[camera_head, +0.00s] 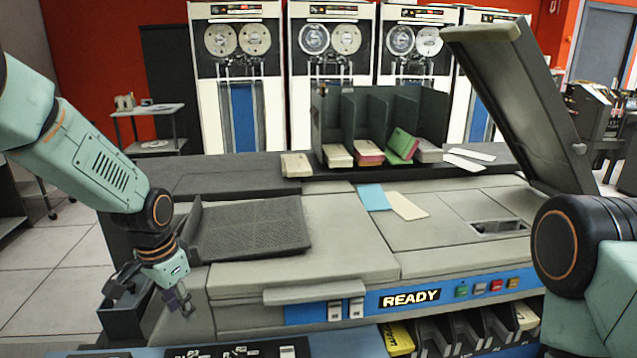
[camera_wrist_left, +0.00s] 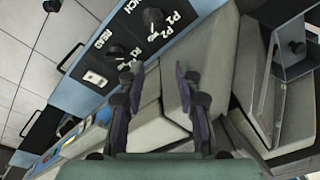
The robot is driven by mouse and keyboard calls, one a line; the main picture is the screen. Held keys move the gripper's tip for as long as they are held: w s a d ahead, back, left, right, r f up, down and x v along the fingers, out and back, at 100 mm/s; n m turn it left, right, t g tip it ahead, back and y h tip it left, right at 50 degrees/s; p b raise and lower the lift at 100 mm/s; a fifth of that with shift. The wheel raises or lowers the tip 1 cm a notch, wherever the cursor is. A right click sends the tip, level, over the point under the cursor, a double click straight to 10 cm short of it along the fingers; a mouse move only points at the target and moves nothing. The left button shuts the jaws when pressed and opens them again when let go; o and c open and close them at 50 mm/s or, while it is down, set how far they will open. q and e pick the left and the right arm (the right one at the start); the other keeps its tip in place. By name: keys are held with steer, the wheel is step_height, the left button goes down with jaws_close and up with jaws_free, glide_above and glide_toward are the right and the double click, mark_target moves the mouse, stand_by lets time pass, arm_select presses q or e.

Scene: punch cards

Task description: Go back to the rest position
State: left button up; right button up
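My left gripper (camera_head: 180,302) hangs at the front left corner of the beige card machine (camera_head: 330,225), pointing down. In the left wrist view its two fingers (camera_wrist_left: 158,85) are apart with nothing between them, above grey surfaces and a blue panel. My left arm comes in from the left edge. Of my right arm only a dark joint and green link show at the right edge; its gripper is out of view. A blue card (camera_head: 374,198) and a cream card (camera_head: 407,206) lie on the machine's top.
The machine's grey lid (camera_head: 520,100) stands raised at the right. A dark ribbed tray (camera_head: 250,228) sits on its left. A divided rack (camera_head: 375,125) holds several card stacks behind. Card bins (camera_head: 450,335) are below the READY panel (camera_head: 411,298). Open floor (camera_head: 50,270) lies at left.

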arm_select(q)
steer(key=s+d+f+n+t+b, duration=0.1)
steer(key=s+d+f+n+t, duration=0.35)
steer(key=f, duration=0.75)
steer(key=s+d+f+g+b, duration=0.1)
steer(key=s+f, duration=0.5)
steer(key=s, duration=0.9)
steer(key=s+d+f+n+g+b, duration=0.1)
steer(key=s+f+g, duration=0.3)
steer(key=s, duration=1)
steer(key=shift+s+d+f+g, duration=0.35)
steer(key=shift+d+f, duration=0.2)
steer(key=shift+f, duration=0.35)
